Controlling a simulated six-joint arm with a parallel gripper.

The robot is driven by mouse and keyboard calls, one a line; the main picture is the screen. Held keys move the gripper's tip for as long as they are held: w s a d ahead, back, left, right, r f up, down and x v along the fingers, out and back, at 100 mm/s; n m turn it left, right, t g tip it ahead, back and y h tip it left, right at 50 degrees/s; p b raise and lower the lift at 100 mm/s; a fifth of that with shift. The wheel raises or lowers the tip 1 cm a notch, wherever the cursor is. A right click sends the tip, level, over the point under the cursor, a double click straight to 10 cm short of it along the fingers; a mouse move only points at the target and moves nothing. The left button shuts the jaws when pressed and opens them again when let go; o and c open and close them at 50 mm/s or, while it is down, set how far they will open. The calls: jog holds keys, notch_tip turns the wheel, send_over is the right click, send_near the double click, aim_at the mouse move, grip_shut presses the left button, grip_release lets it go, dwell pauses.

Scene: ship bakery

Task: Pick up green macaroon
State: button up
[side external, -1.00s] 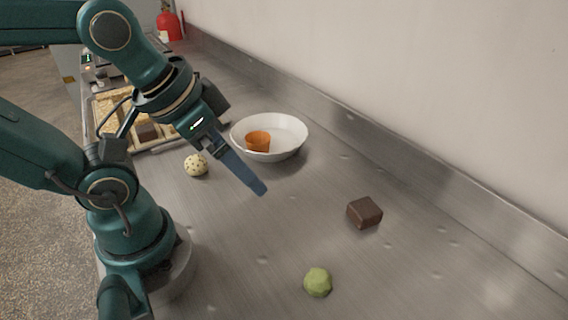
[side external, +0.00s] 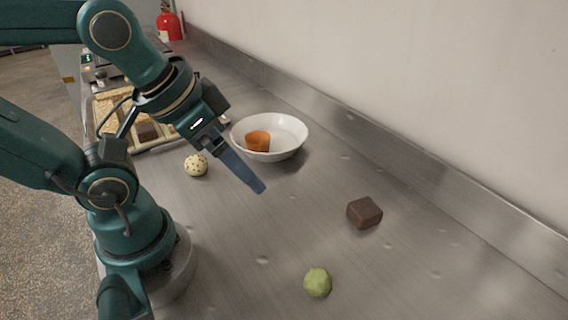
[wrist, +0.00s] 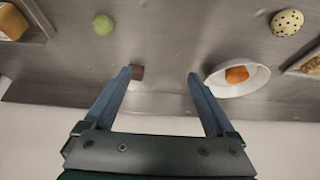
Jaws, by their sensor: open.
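The green macaroon (side external: 317,282) is a small light-green lump on the bare steel counter, near the bottom of the side view. In the wrist view it shows at the upper left (wrist: 103,24), beyond the fingertips. My gripper (side external: 262,188) hangs above the counter, apart from the macaroon, up and to the left of it in the side view. In the wrist view its two blue fingers (wrist: 162,72) are spread wide with nothing held between them.
A dark brown block (side external: 364,212) lies right of my gripper. A white bowl (side external: 297,134) holds an orange piece (side external: 257,141). A speckled cream ball (side external: 196,165) and a wooden tray (side external: 160,146) are to the left. A wall (side external: 440,90) bounds the counter's back. Counter around the macaroon is clear.

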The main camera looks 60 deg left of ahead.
jog(key=m+g, duration=0.3)
jog(key=g, duration=0.1)
send_over(320, 274)
jog(key=w+a, duration=0.2)
jog(key=a, duration=0.1)
notch_tip(320, 274, down, 6)
jog(key=shift+m+g, duration=0.8)
jog(key=shift+m, duration=0.1)
jog(key=d+f, duration=0.1)
jog(key=s+d+f, duration=0.1)
jog(key=f, duration=0.1)
jog(key=s+d+f, duration=0.1)
jog(key=shift+f, duration=2.75)
